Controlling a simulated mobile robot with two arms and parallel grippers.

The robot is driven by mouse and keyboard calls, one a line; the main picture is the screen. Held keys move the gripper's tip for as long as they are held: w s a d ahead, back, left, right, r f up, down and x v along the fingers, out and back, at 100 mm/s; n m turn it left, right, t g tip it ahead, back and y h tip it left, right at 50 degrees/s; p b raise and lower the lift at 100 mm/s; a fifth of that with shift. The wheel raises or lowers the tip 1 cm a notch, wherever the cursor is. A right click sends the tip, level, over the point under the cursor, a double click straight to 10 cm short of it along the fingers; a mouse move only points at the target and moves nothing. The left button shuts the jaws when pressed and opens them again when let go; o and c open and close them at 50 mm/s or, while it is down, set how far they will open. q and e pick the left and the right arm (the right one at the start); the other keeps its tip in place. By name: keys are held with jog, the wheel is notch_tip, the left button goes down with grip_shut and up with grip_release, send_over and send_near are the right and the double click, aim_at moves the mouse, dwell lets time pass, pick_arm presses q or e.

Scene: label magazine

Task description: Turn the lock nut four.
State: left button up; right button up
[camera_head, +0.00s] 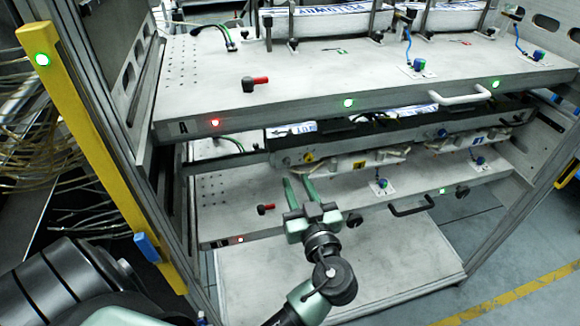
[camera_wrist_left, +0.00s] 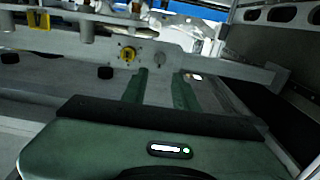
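A yellow round nut (camera_head: 309,157) sits on the front face of the middle drawer unit. It also shows in the left wrist view (camera_wrist_left: 128,54), with small dark dots around it. A grey round part (camera_head: 286,160) is beside it. I cannot read any number, so I cannot tell which one is lock nut four. My left gripper (camera_head: 299,184) is below and in front of this face, its two green fingers pointing at it. In the left wrist view the fingers (camera_wrist_left: 159,88) are apart, with nothing between them, short of the yellow nut. My right gripper is not in view.
The upper shelf (camera_head: 300,75) carries a red-handled lever (camera_head: 256,83) and a white handle (camera_head: 459,96). The lower shelf (camera_head: 350,200) has a black handle (camera_head: 411,207) and black knob (camera_head: 354,220). A yellow post (camera_head: 80,120) stands at left.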

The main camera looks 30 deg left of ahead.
aim_at(289, 164)
pick_arm(q)
jog(key=p+x, duration=0.2)
jog(key=x, duration=0.3)
jog(key=shift+w+a+r, duration=0.1)
jog(key=shift+w+a, duration=0.1)
jog(key=shift+w, duration=0.05)
jog(key=shift+w+a, duration=0.4)
jog(key=shift+a, duration=0.1)
jog(key=shift+f, duration=0.2)
grip_shut()
